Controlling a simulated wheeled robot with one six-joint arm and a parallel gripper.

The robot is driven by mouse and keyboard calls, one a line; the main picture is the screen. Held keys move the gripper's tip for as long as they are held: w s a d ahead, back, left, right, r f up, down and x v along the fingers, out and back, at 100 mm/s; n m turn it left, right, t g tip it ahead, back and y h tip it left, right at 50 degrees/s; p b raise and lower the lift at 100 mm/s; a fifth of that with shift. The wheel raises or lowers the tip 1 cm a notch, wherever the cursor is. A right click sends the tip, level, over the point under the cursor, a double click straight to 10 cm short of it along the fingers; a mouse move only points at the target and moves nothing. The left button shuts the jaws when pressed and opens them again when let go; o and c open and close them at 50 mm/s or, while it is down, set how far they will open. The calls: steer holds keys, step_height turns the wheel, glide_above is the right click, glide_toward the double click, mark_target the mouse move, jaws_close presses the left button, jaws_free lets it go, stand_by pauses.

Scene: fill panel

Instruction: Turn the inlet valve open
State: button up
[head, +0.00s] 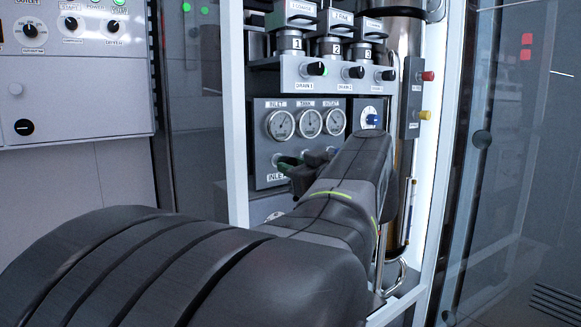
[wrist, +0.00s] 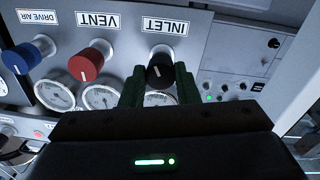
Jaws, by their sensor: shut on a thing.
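The inlet valve is a black knob (wrist: 160,69) with a light pointer line, under an upside-down INLET label in the wrist view. My gripper (wrist: 161,82) has its green fingers on both sides of the knob and is shut on it. The pointer line looks roughly upright in that picture. In the head view my gripper (head: 290,164) is at the lower part of the gauge panel (head: 260,150), by an INLET label. My arm and gripper hide the knob there.
A red VENT knob (wrist: 86,66) and a blue DRIVE AIR knob (wrist: 21,58) sit beside the inlet knob. Round gauges (head: 281,124) are above my gripper. Drain knobs (head: 315,68) are higher up. A white frame post (head: 236,110) stands left of the panel.

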steer(key=shift+n, duration=3.7)
steer(key=shift+f+y, duration=0.1)
steer(key=shift+y, duration=0.2)
steer(key=o, duration=1)
steer(key=shift+c, duration=0.2)
steer(key=shift+d, duration=0.1)
steer(key=p+v, duration=0.1)
steer(key=v, duration=1.2)
steer(key=shift+s+p, duration=0.3)
steer(key=shift+p, duration=0.1)
steer(key=shift+d, duration=0.1)
